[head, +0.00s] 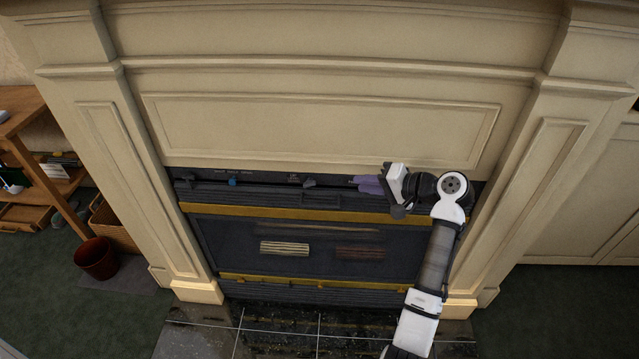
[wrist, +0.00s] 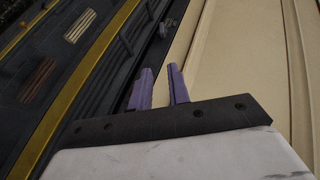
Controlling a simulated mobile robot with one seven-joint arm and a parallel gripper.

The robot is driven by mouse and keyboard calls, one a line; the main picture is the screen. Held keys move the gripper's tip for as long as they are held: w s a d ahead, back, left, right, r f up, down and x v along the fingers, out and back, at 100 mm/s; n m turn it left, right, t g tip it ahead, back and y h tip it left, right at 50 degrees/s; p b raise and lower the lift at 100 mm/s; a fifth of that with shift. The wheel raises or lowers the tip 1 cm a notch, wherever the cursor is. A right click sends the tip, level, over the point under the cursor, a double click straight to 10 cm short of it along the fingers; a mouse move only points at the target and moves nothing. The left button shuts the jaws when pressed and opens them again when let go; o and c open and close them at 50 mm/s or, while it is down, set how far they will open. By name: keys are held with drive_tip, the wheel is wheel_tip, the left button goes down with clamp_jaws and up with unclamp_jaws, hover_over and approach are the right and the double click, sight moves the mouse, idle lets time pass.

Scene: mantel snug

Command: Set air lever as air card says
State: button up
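A dark control strip (head: 265,181) runs along the top of the stove front, under the mantel panel. It bears a blue knob (head: 233,181) at left and a grey lever-like piece (head: 309,182) near the middle. I cannot tell for sure which is the air lever. Small pale markings on the strip are too small to read, and I cannot make out an air card. My gripper (head: 368,185) is at the strip, right of the grey piece and apart from it. In the wrist view its purple fingers (wrist: 160,86) stand apart with nothing between them. A small dark piece (wrist: 167,27) lies beyond the fingertips.
The cream mantel (head: 320,115) overhangs the strip closely. A yellow rail (head: 290,212) crosses the stove front below it. A dark tiled hearth (head: 280,330) lies in front. A wooden shelf unit (head: 30,165) and a red-brown pot (head: 97,258) stand at left.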

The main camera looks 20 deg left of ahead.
sight(316, 183)
drive_tip(key=shift+g+y, duration=0.3)
drive_tip(key=shift+g, duration=0.2)
drive_tip(key=x, duration=0.4)
drive_tip(key=p+x, duration=0.1)
drive_tip(key=x, duration=0.4)
drive_tip(key=p+x, duration=0.1)
drive_tip(key=x, duration=0.3)
drive_tip(key=shift+s+a+f, duration=0.15)
drive_tip(key=shift+s+a, duration=0.1)
drive_tip(key=shift+s, duration=0.05)
clamp_jaws()
